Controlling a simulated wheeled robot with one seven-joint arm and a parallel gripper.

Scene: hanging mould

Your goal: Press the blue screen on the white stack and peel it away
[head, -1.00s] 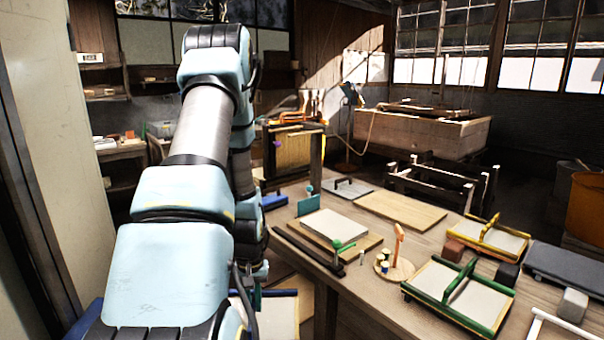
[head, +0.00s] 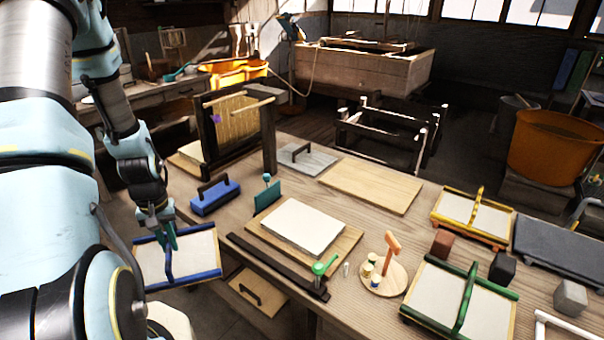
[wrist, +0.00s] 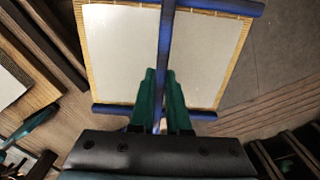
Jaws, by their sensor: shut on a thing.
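The blue screen (head: 202,258), a pale sheet in a frame with blue bars, hangs from my gripper (head: 166,232) at the table's left edge in the head view. My gripper's green fingers are shut on its blue middle bar. In the wrist view the fingers (wrist: 160,95) close around the blue bar and the screen's pale face (wrist: 118,50) spreads on both sides. The white stack (head: 303,228) lies flat on a wooden board (head: 340,249) on the table, to the right of the screen and apart from it.
A green post (head: 268,190) and a green-knobbed lever (head: 322,270) stand beside the board. A green screen (head: 430,300) and a yellow screen (head: 450,207) lie to the right. A bare plank (head: 370,186) lies behind the stack.

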